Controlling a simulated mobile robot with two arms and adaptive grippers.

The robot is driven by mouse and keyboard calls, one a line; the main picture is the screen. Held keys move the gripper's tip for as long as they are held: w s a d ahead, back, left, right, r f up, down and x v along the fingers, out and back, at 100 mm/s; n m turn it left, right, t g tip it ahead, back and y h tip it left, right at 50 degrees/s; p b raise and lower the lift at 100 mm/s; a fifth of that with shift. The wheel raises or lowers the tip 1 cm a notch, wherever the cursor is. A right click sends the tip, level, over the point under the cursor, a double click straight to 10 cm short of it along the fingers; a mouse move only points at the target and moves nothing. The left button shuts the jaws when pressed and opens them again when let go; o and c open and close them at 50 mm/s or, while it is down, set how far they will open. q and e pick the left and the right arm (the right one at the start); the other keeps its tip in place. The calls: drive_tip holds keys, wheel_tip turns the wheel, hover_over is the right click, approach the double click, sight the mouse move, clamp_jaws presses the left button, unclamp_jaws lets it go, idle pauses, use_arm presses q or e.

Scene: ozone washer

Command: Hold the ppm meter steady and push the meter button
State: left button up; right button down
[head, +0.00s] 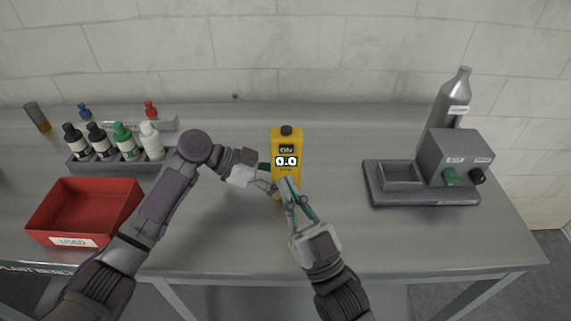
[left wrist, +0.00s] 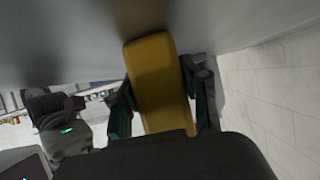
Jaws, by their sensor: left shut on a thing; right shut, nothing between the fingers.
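The yellow ppm meter (head: 287,138) stands upright near the middle of the table, its display reading "0.0". In the left wrist view the yellow meter body (left wrist: 158,85) sits between the two fingers of that gripper (left wrist: 160,100). My right gripper (head: 286,186) is shut and empty, with its fingertips in front of the meter's lower face, just below the display. Whether the tips touch it I cannot tell. The fingers hide part of the lower face.
A red bin labelled "USED" (head: 118,205) is at the left front, with a rack of several bottles (head: 78,163) behind it. A grey machine with a tray (head: 425,199) and a grey bottle (head: 454,97) stand on the right. The table between meter and machine is clear.

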use_arm(q)
drive_tip(key=o, duration=0.9)
drive_tip(key=shift+o, duration=0.2)
